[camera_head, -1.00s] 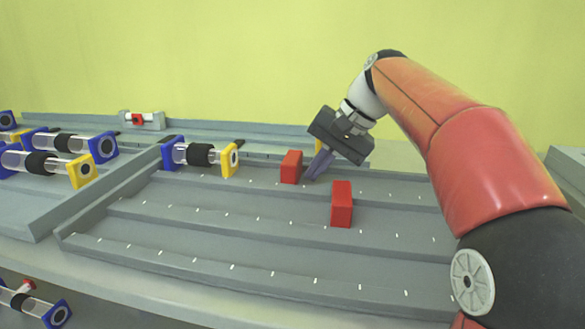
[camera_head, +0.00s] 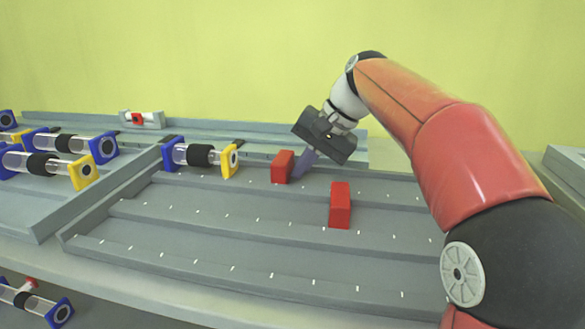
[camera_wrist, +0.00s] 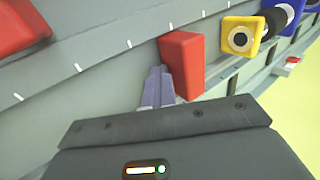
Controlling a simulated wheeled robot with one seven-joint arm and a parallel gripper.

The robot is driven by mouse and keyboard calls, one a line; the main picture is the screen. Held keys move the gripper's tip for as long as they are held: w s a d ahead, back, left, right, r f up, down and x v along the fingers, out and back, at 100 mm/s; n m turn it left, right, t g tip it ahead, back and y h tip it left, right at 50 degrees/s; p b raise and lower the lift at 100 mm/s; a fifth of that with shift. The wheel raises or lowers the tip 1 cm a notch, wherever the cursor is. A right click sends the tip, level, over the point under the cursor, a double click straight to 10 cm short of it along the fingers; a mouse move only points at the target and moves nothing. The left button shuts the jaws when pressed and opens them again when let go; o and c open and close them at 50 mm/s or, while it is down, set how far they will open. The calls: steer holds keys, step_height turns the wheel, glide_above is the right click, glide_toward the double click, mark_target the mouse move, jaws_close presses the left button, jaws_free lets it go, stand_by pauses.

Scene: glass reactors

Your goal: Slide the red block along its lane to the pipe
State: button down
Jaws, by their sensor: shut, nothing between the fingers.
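The red block (camera_head: 282,167) stands upright in the rear lane of the grey board, and in the wrist view (camera_wrist: 183,62) it is just beyond my fingertips. My gripper (camera_head: 299,175) is shut, with its fingers against or very close to the block's right side. In the wrist view my gripper (camera_wrist: 156,72) shows both fingers together with nothing between them. The pipe (camera_head: 200,154), clear with a black band, a blue end and a yellow end, lies in the same lane to the left. A short gap separates its yellow end (camera_wrist: 243,36) from the block.
A second red block (camera_head: 340,205) stands in the nearer lane to the right, also in the wrist view (camera_wrist: 20,25). Raised ridges with white ticks divide the lanes. More pipes (camera_head: 62,144) lie at the left. The lane between block and pipe is clear.

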mark_target(278, 156)
steer(key=shift+w+a+p, duration=0.25)
steer(key=shift+a+p, duration=0.35)
steer(key=shift+a, duration=0.75)
steer(key=shift+w+a+p, duration=0.25)
steer(key=shift+a+p, duration=0.4)
steer(key=shift+a, duration=0.75)
steer(key=shift+w+a+p, duration=0.25)
steer(key=shift+a+p, duration=0.35)
steer(key=shift+a, duration=0.75)
steer(key=shift+d, duration=0.15)
steer(key=shift+s+d, duration=0.2)
steer(key=shift+d, duration=1)
step_height(278, 156, up, 3)
steer(key=shift+r+p, duration=0.1)
steer(key=shift+p, duration=1)
step_height(278, 156, up, 8)
